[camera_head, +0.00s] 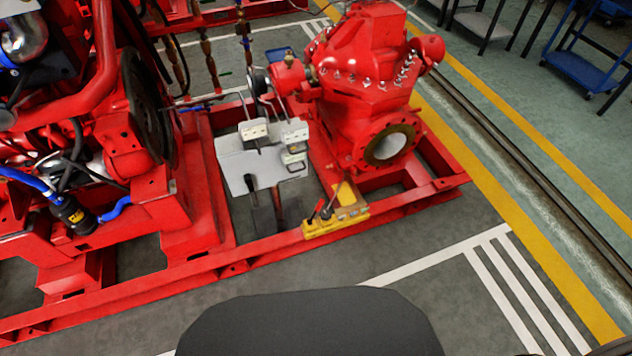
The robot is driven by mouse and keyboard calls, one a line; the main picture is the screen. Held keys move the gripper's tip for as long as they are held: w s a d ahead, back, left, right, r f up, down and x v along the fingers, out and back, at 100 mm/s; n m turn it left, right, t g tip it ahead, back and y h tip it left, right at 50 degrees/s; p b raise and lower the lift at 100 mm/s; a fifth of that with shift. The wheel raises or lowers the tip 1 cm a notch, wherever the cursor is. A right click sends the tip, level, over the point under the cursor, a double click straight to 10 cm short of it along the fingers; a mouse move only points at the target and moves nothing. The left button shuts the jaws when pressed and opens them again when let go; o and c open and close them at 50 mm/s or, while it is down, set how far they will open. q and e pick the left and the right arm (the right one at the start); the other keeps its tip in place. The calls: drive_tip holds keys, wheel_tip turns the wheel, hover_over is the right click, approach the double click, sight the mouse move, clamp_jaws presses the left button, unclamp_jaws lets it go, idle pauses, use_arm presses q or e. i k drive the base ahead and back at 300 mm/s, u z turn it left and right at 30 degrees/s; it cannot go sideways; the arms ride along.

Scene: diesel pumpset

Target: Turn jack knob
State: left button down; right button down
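A small yellow jack (335,222) sits on the near rail of the red base frame, below the pump. A short red-tipped lever or knob (318,208) stands up from its left part, tilted. A second small upright part rises beside it, and a tan block is at its right. The fine shape of the knob is too small to tell. Neither of my grippers shows in the head view.
The red pump (365,75) stands behind the jack, the red engine (70,130) at left. A grey panel (235,168) with white box-like parts is between them. Grey floor (440,215) in front is clear. Blue cart (580,72) at far right.

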sight(325, 215)
drive_tip(key=z, duration=0.35)
drive_tip(key=k, duration=0.5)
drive_tip(key=z, duration=0.6)
drive_tip(key=i, duration=1.2)
drive_tip(key=u, duration=1.3)
drive_tip(key=i, duration=0.8)
drive_tip(key=u, duration=0.8)
